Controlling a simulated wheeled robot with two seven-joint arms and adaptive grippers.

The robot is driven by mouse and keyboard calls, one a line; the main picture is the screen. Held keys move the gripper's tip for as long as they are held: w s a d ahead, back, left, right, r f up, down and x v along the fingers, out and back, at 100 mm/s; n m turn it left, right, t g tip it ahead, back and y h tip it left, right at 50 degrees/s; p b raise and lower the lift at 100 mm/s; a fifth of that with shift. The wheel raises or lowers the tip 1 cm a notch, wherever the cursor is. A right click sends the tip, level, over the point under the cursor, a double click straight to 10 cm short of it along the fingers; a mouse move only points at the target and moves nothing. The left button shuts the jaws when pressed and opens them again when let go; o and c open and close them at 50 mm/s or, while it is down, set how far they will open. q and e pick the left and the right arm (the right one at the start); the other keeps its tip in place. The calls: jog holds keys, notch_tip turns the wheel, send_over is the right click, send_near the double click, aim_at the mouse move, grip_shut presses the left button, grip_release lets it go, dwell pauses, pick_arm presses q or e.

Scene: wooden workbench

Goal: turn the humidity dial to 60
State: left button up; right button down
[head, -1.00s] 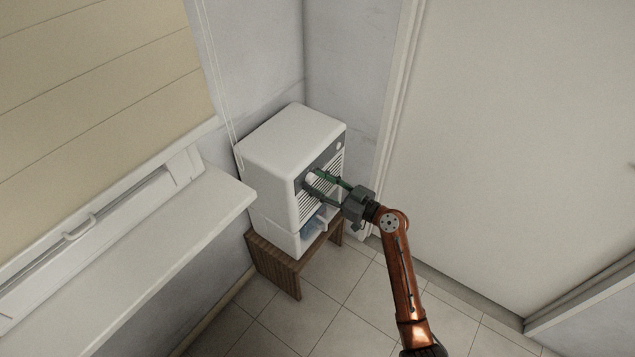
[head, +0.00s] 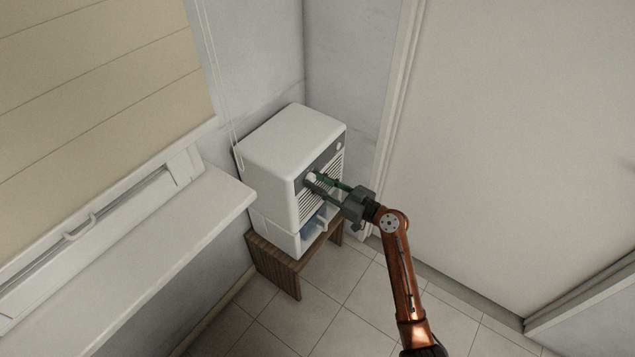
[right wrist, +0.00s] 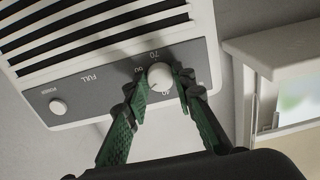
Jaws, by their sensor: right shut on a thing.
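The white dehumidifier (head: 290,150) stands in the corner on a small wooden stool. Its humidity dial (right wrist: 160,76) is a white round knob on the grey front panel, with printed numbers around it; 70 is readable above it and others are partly covered. My right gripper (right wrist: 163,82) is shut on the dial, one green finger on each side. In the head view the right gripper (head: 318,183) reaches the front panel from the right and hides most of the dial. The exact setting cannot be read. My left gripper is not in view.
A second white knob (right wrist: 58,106) marked power sits at the panel's other end, with the word FULL between. The wooden stool (head: 272,262) is below. A window sill (head: 200,215) juts out at the left. A white door (head: 510,130) is at the right.

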jog(key=shift+m, duration=0.6)
jog(key=shift+m+p, duration=0.45)
jog(key=shift+m, duration=0.25)
jog(key=m+p, duration=0.1)
jog(key=m, duration=0.1)
jog(key=shift+s+m, duration=0.1)
jog(key=shift+m, duration=0.2)
jog(key=m+p, duration=0.1)
jog(key=m, duration=0.3)
jog(key=shift+a+m+p, duration=0.1)
jog(key=shift+m+p, duration=0.2)
jog(key=shift+m, duration=0.1)
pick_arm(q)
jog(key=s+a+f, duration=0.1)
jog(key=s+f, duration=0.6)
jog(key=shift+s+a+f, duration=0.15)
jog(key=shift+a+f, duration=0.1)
pick_arm(e)
jog(key=shift+m, duration=0.8)
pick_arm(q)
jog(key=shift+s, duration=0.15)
